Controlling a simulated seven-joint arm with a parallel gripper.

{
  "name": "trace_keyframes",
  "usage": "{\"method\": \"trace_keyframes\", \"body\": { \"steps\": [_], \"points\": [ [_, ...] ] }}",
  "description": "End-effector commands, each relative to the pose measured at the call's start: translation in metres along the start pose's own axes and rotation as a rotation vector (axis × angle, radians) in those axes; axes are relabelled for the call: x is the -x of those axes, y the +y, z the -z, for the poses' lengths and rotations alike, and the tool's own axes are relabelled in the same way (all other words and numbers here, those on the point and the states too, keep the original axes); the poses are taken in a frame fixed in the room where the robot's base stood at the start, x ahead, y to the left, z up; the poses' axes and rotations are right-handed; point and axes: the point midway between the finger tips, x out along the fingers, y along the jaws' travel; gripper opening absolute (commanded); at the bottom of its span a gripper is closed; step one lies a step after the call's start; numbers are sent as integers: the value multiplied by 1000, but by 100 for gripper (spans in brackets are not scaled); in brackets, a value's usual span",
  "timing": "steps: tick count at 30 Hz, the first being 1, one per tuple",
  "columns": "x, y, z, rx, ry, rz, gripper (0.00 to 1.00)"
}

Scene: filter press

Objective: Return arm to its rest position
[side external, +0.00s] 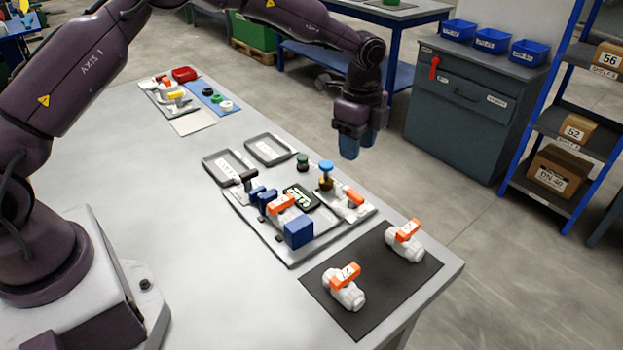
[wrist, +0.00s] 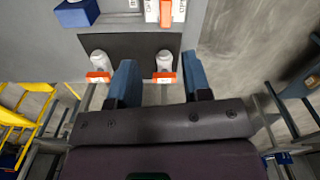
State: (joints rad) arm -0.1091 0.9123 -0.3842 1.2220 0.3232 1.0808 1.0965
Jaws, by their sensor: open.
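My gripper (side external: 358,146) hangs in the air above the far side of the table, clear of all parts. Its two blue fingers are apart with nothing held between them; they also show spread in the wrist view (wrist: 159,75). My arm reaches across from the left, bent at the elbow. Two white valves with orange handles, one nearer (side external: 345,291) and one farther (side external: 406,245), lie on a black mat (side external: 377,310) at the table's front right. Both valves also show in the wrist view.
A grey fixture board (side external: 290,257) with a blue block (side external: 299,232), small valves and knobs stands mid-table. Two grey trays (side external: 268,150) lie behind it. More parts sit at the far left. A cabinet (side external: 470,110) and shelf stand beyond the table. The table's left middle is clear.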

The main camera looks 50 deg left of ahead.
Motion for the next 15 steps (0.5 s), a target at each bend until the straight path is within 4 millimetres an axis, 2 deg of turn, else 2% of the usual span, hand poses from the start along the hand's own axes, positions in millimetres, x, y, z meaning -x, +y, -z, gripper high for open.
{"method": "trace_keyframes", "body": {
  "steps": [1, 2, 5, 11, 15],
  "points": [
    [-9, 12, -1, 70, -5, -32, 45],
    [-8, 18, -3, 116, -9, -39, 45],
    [5, 39, -9, 274, -25, -41, 45],
    [46, 80, -26, 546, -45, 1, 45],
    [82, 118, -44, 759, -39, 55, 45]
  ]
}}
